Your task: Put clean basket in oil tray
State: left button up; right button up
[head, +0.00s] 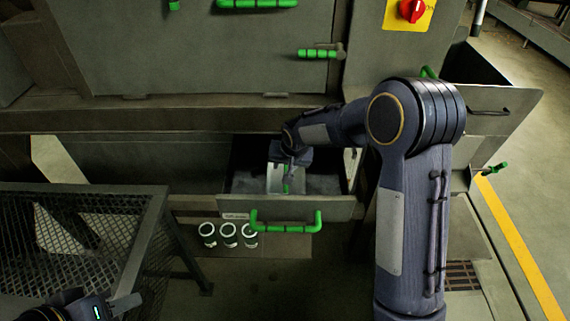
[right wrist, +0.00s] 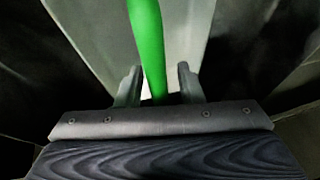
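The oil tray appears to be the open drawer (head: 300,210) with a green handle, under the grey machine. A pale grey basket (head: 274,178) with a green bar is inside it, partly hidden by my right gripper (head: 290,160). In the right wrist view the green bar (right wrist: 148,40) of the basket runs between the two fingers of my right gripper (right wrist: 160,88). The fingers are apart, with a gap showing beside the bar. My left gripper (head: 118,303) is at the bottom left, cut off by the frame, and its finger state is unclear.
A mesh-sided metal table (head: 90,187) stands at the left. Three white rings (head: 229,235) show below the drawer. A red knob on a yellow plate (head: 410,12) is at the upper right. Open floor with a yellow line (head: 520,250) lies at the right.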

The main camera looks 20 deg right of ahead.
jog(key=shift+r, duration=0.35)
jog(key=a+v, duration=0.1)
jog(key=v, duration=1.1)
jog(key=s+d+r+y, duration=0.1)
jog(key=s+d+r, duration=0.15)
jog(key=s, duration=0.55)
jog(key=s+d+r+y, duration=0.15)
jog(key=s+d, duration=0.25)
jog(key=s, duration=0.4)
jog(key=s+a+f+n, duration=0.2)
jog(key=s, duration=1.2)
jog(key=shift+a+t+p, duration=0.25)
jog(key=shift+t+p, duration=0.05)
jog(key=shift+p, duration=0.05)
jog(key=shift+y, duration=0.25)
notch_tip(320, 180, up, 7)
jog(key=p, duration=0.6)
jog(key=shift+f+p, duration=0.15)
jog(key=shift+p, duration=0.2)
